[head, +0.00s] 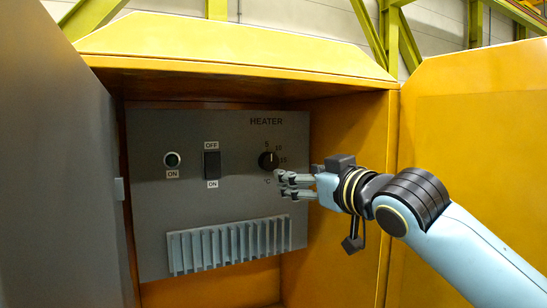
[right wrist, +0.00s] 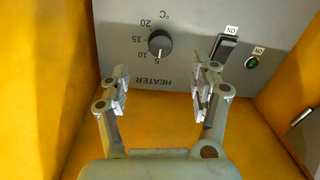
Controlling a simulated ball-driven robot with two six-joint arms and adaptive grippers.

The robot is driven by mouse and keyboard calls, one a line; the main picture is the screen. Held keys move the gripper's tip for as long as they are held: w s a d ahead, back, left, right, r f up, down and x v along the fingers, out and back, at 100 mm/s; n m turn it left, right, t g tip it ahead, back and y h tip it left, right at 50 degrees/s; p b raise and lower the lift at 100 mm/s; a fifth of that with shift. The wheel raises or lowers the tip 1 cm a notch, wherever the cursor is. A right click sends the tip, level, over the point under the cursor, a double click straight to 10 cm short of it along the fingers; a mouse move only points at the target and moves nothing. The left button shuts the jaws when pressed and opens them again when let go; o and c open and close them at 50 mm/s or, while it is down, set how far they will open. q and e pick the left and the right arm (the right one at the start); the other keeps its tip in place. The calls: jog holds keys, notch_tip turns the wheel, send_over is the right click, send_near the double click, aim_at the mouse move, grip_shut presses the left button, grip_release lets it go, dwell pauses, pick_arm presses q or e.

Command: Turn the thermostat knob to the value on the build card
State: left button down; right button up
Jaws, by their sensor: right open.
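The thermostat knob (head: 268,160) is a round black dial on the grey heater panel (head: 225,215), below the HEATER label. In the right wrist view the knob (right wrist: 160,43) appears upside down, with 5, 10, 15, 20 and °C around it. A light mark on it seems to face the 5, but it is small. My right gripper (head: 281,182) is open and empty, just below and right of the knob in the head view. In the right wrist view its fingers (right wrist: 163,82) stand apart, with the knob beyond their tips. No build card is in view.
A black OFF/ON rocker switch (head: 212,164) and a green ON lamp (head: 172,160) sit left of the knob. A ribbed grille (head: 228,245) is below. The yellow cabinet's side wall (head: 345,240) and open doors flank the panel.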

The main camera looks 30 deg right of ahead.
aim_at(272, 162)
jog(key=w, duration=0.3)
jog(key=w+r+p, duration=0.1)
jog(key=w, duration=0.5)
jog(key=shift+a+r, duration=0.15)
jog(key=shift+w, duration=0.85)
jog(key=c, duration=1.2)
